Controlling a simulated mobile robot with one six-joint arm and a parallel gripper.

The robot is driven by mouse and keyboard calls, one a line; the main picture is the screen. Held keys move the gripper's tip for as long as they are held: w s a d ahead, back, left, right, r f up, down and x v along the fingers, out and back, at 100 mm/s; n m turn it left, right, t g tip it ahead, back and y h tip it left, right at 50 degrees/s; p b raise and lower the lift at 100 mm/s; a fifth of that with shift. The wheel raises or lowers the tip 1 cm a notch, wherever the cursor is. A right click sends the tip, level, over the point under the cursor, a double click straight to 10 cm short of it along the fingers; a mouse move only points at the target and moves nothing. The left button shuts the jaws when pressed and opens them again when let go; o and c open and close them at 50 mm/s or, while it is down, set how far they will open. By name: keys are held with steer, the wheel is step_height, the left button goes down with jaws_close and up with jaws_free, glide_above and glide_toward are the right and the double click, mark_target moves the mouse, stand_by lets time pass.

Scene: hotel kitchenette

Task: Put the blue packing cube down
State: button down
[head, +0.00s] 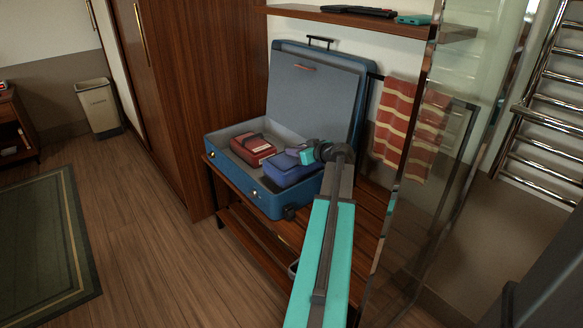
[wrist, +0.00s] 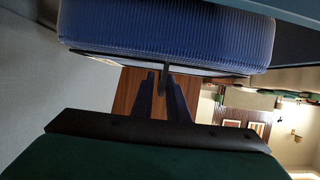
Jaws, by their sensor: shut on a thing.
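The blue packing cube (head: 288,170) is inside the open blue suitcase (head: 263,201), in the right part of its base. It fills the top of the wrist view (wrist: 165,35), with its ribbed side facing the camera. My gripper (head: 300,153) reaches in from the right, at the cube's upper side. In the wrist view its dark fingers (wrist: 160,82) meet at a thin dark strap or edge of the cube and are shut on it. I cannot tell whether the cube's underside touches the suitcase floor.
A red packing cube (head: 252,148) lies left of the blue one in the suitcase. The raised lid (head: 312,90) stands behind. The suitcase sits on a slatted wooden bench (head: 350,225). A glass panel (head: 440,170) and a striped towel (head: 400,125) are close on the right.

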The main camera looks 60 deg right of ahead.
mark_target(314, 177)
steer(key=shift+f, duration=1.5)
steer(key=shift+f+b, duration=0.55)
steer(key=shift+f, duration=1.35)
steer(key=shift+f, duration=0.15)
steer(key=c, duration=1.7)
jaws_free()
steer(key=shift+s+r, duration=0.1)
steer(key=shift+r, duration=0.1)
steer(key=p+v, duration=0.1)
steer(key=v, duration=1.1)
steer(key=shift+a, duration=0.1)
